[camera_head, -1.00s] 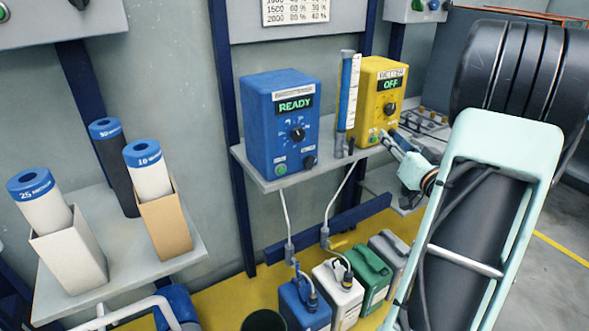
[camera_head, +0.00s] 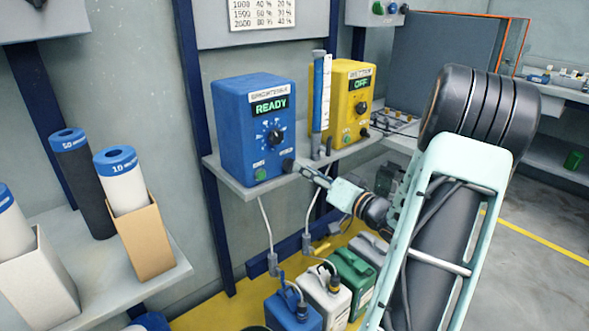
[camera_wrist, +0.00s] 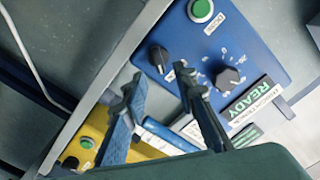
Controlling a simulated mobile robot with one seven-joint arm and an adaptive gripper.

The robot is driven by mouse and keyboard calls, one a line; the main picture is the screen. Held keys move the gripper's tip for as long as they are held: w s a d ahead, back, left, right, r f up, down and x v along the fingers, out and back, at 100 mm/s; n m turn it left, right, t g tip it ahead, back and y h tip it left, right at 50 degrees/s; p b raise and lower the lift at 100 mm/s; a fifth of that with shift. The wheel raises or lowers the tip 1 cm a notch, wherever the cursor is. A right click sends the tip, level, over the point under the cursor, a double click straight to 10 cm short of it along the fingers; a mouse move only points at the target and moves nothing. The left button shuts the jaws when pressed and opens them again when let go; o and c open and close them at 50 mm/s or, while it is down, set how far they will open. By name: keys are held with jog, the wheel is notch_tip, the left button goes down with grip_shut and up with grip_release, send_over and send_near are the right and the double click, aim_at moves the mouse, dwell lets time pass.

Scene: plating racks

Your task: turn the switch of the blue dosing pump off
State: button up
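The blue dosing pump (camera_head: 252,130) stands on a grey shelf, and its display reads READY. Its front has a large dial (camera_head: 274,136), a green button (camera_head: 261,174) and a small black switch knob (camera_head: 288,165) at the lower right. In the wrist view the switch knob (camera_wrist: 158,56) and the dial (camera_wrist: 229,78) both show, and the display text is sideways. My gripper (camera_head: 308,171) is just right of the switch knob in the head view. In the wrist view my gripper (camera_wrist: 158,76) has its two fingers apart with nothing between them. I cannot tell whether a finger touches the knob.
A yellow pump (camera_head: 350,95) reading OFF stands right of the blue one, with a clear measuring tube (camera_head: 320,95) between them. Hoses run down to several canisters (camera_head: 352,270) below. A left shelf (camera_head: 95,275) holds cylinders in boxes.

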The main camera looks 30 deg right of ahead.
aim_at(290, 165)
jog(key=w, duration=0.3)
jog(key=w+b, duration=0.1)
jog(key=w, duration=0.1)
jog(key=shift+a, duration=0.35)
grip_shut()
